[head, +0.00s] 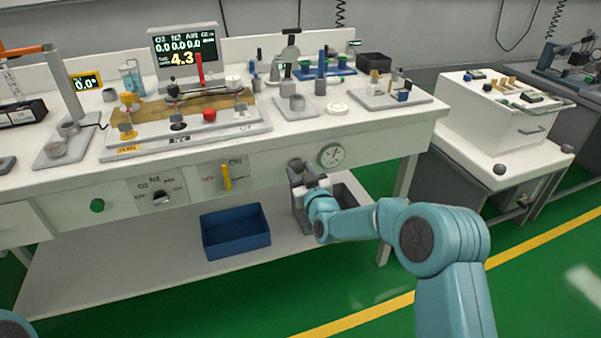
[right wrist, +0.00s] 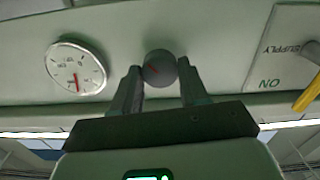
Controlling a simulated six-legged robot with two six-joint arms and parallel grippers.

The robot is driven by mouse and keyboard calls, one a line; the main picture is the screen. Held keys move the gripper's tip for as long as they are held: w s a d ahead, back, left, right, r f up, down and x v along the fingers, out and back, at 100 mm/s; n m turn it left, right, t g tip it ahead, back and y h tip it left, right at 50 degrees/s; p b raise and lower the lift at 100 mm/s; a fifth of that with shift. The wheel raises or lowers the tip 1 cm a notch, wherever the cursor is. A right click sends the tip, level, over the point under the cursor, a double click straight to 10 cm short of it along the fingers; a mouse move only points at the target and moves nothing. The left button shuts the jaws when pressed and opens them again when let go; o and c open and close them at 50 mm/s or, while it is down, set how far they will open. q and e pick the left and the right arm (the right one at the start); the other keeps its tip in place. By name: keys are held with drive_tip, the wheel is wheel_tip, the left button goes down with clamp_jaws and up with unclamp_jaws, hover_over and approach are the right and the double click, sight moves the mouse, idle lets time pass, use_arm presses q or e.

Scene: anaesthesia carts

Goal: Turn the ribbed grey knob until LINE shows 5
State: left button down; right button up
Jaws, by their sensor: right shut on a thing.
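The grey knob (head: 295,163) is on the front panel of the bench, left of a round gauge. In the right wrist view the knob (right wrist: 160,68) shows a red mark on its face; its ribs are too small to make out. My right gripper (head: 299,174) is at the knob. In the right wrist view its two fingers (right wrist: 160,84) stand either side of the knob, shut on it. The display (head: 184,50) on the bench shows a large yellow 4.3; the small label beside it is not legible. My left gripper is out of view.
The round gauge (head: 332,155) sits close beside the knob. A yellow lever (head: 226,177) and a black selector (head: 161,198) are further left on the panel. A blue bin (head: 235,232) stands on the shelf below. A white cart (head: 497,122) stands at the right.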

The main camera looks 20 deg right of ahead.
drive_tip(key=shift+f, duration=0.1)
drive_tip(key=shift+f+m+b, duration=0.1)
drive_tip(key=shift+m+b, duration=0.3)
drive_tip(key=shift+b, duration=0.3)
drive_tip(key=m+b, duration=0.4)
drive_tip(key=b, duration=0.2)
drive_tip(key=shift+f, duration=0.1)
drive_tip(key=shift+r+m+b, duration=0.2)
drive_tip(key=shift+m+b, duration=1.35)
drive_tip(key=shift+m, duration=0.15)
drive_tip(key=shift+r, duration=0.1)
drive_tip(key=o, duration=1.1)
drive_tip(key=shift+c, duration=0.2)
